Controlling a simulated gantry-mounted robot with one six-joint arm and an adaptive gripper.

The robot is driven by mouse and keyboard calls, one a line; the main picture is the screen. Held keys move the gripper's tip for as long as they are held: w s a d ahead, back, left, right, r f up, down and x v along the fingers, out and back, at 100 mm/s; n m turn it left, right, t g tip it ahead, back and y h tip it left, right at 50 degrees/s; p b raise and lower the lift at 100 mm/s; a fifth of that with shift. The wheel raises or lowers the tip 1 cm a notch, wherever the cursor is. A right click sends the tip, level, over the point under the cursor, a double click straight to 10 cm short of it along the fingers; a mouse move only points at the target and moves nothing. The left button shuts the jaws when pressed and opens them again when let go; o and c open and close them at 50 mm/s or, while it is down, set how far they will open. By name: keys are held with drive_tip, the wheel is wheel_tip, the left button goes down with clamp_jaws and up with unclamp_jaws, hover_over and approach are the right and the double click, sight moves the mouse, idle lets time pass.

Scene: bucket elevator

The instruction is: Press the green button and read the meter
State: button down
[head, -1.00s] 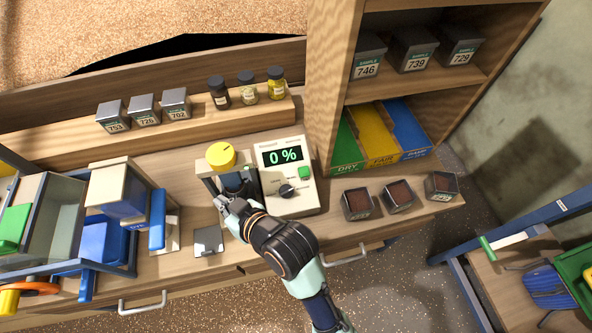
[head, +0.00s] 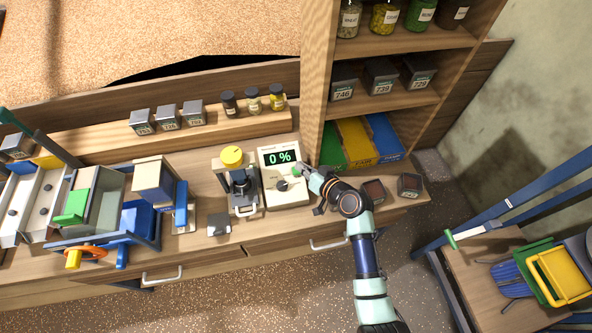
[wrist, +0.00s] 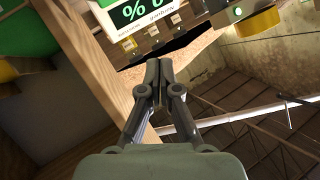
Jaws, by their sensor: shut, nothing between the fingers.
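The white meter (head: 284,192) stands on the wooden bench, and its display (head: 280,157) reads 0 %. A black dial (head: 283,185) is on its face. The green button (head: 296,171) is at the right of the face, partly covered by my gripper (head: 302,171). My gripper is shut and empty, with its tips at or very near the button; I cannot tell whether they touch. In the wrist view, the shut fingers (wrist: 157,70) are in the middle, and part of the meter's display (wrist: 135,10) shows at the top edge.
A device with a yellow knob (head: 232,156) stands just left of the meter. Dark sample boxes (head: 409,186) stand to the right, near my arm. The wooden shelf unit (head: 312,85) rises behind. Small jars (head: 252,100) stand on the back ledge.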

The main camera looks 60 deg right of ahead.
drive_tip(key=b, duration=0.6)
hover_over(299, 174)
drive_tip(key=s+a, duration=0.1)
drive_tip(key=a, duration=0.1)
drive_tip(key=f, duration=0.6)
drive_tip(key=shift+d+f, duration=0.2)
drive_tip(key=shift+w+d+f+b, duration=0.2)
drive_tip(key=shift+f+b, duration=0.15)
drive_tip(key=shift+b, duration=0.3)
drive_tip(key=shift+w+d+f+b, duration=0.1)
drive_tip(key=shift+d+f+b, duration=0.1)
drive_tip(key=shift+f+b, duration=0.3)
drive_tip(key=shift+r, duration=0.15)
drive_tip(key=shift+d+f+b, duration=0.15)
drive_tip(key=shift+f+b, duration=0.25)
drive_tip(key=shift+b, duration=0.25)
drive_tip(key=shift+w+d+f+b, duration=0.2)
drive_tip(key=shift+f+b, duration=0.25)
drive_tip(key=shift+b, duration=0.15)
drive_tip(key=shift+r, duration=0.1)
drive_tip(key=shift+s+a+r+p, duration=0.25)
drive_tip(key=shift+a+r+p, duration=0.1)
drive_tip(key=shift+r+p, duration=0.5)
